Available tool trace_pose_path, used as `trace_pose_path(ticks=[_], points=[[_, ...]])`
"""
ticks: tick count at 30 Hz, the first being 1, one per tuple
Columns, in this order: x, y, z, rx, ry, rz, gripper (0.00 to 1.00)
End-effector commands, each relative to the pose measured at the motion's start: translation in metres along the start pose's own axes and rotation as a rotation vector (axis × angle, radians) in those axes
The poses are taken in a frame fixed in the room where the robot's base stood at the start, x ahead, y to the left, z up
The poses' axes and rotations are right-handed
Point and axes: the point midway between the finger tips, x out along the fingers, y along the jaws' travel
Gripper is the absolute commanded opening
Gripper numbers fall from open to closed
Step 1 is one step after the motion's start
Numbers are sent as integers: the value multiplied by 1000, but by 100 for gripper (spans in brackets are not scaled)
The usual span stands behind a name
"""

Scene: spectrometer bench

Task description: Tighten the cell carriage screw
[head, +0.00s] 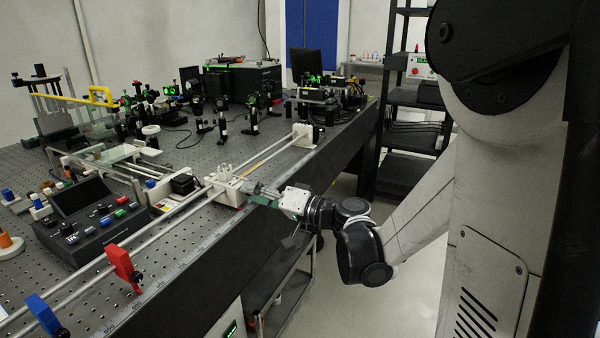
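The white cell carriage (229,193) sits on the twin rails near the bench's front edge, with small clear cells on top. My gripper (256,190) reaches in from the right, its fingers pointing at the carriage's right side. The fingertips are at or very close to that side; I cannot tell whether they touch it. The carriage screw cannot be made out; it is too small or hidden by the fingers. The fingers are too small here to show whether they are open or shut.
A red clamp (123,265) and a blue clamp (44,314) stand on the rail toward the lower left. A control box (90,217) lies behind the rail. A white end block (304,135) holds the far rail end. Optics crowd the back of the bench.

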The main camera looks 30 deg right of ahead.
Motion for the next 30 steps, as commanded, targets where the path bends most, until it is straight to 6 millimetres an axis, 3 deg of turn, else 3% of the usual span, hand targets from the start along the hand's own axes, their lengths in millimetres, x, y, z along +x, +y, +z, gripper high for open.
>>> trace_pose_path(ticks=[30], points=[[0, -2, 0, -978, 0, 0, 32]])
